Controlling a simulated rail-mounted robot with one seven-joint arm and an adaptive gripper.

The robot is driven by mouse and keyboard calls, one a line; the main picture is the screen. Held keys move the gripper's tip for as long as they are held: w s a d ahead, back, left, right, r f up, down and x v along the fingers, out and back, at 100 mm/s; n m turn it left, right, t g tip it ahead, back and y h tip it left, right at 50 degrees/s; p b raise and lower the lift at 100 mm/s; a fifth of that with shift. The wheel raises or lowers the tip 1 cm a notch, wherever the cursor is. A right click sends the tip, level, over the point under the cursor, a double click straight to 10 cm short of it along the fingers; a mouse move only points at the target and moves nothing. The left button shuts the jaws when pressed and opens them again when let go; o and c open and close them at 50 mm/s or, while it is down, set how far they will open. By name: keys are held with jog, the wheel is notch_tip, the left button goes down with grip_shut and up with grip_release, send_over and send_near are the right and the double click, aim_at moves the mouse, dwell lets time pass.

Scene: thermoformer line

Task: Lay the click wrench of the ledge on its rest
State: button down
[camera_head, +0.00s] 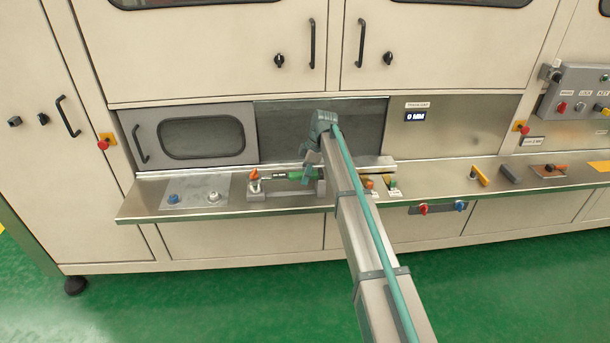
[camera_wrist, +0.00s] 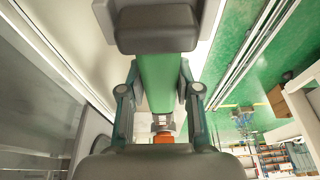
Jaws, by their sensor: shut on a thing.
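The click wrench (camera_head: 296,176) has a green handle and a dark shaft, and lies roughly level just above or on the ledge (camera_head: 225,209). My gripper (camera_head: 308,174) is shut on its green handle. In the wrist view the green handle (camera_wrist: 158,84) runs between the two fingers of my gripper (camera_wrist: 160,96). My arm hides part of the area to the right. I cannot tell whether the wrench touches the rest.
A plate with blue and grey knobs (camera_head: 195,194) lies left on the ledge. Orange and green-handled tools (camera_head: 392,184) are right of my arm. The machine's panels (camera_head: 350,125) rise behind.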

jog(key=c, duration=0.7)
grip_release()
jog(key=v, duration=1.2)
jog(key=shift+r, duration=0.1)
